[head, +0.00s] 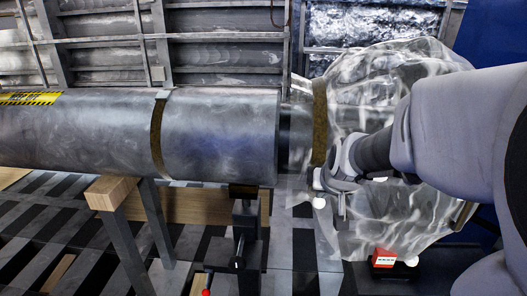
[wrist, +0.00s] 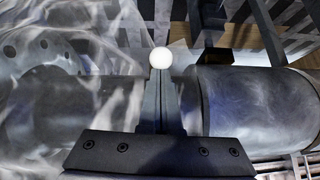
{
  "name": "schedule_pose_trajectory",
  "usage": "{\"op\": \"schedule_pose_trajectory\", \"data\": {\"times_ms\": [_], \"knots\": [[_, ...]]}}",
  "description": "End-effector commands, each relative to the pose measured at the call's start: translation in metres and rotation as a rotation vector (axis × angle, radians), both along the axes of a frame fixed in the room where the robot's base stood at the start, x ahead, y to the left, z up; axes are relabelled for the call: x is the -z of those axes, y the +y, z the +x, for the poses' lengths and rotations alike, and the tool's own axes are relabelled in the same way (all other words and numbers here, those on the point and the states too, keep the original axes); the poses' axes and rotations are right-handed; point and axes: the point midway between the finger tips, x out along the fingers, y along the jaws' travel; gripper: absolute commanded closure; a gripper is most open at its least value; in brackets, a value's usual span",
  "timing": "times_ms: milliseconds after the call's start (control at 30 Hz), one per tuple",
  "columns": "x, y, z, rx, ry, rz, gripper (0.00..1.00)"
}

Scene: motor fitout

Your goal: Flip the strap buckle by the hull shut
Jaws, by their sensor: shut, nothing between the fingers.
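A dark metal cylinder (head: 220,135) lies across the head view with a brown strap (head: 156,140) around it. A small light grey buckle-like piece (head: 163,94) sits at the top of that strap, near the ribbed wall; whether its lever is up or down is too small to tell. A second brown strap (head: 319,122) runs around the cylinder's wrapped right part. My gripper (head: 330,190) is in front of the wrapping, right of both straps. In the wrist view my gripper (wrist: 161,85) is shut and empty, with a white ball (wrist: 160,58) at its tips. Any contact is unclear.
Clear plastic wrapping (head: 410,80) bulges around the right end. Ribbed wall framing (head: 215,40) stands close behind the cylinder. A wooden-topped stand (head: 112,193) and a dark clamp-like post (head: 245,220) are below. A red-and-white box (head: 384,258) is at lower right.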

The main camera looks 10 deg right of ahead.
Motion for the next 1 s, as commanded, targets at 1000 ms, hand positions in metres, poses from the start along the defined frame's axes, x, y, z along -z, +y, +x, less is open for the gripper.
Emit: {"op": "schedule_pose_trajectory", "data": {"times_ms": [1000], "knots": [[0.017,0.003,-0.002,-0.006,0.006,0.0,1.0]]}}
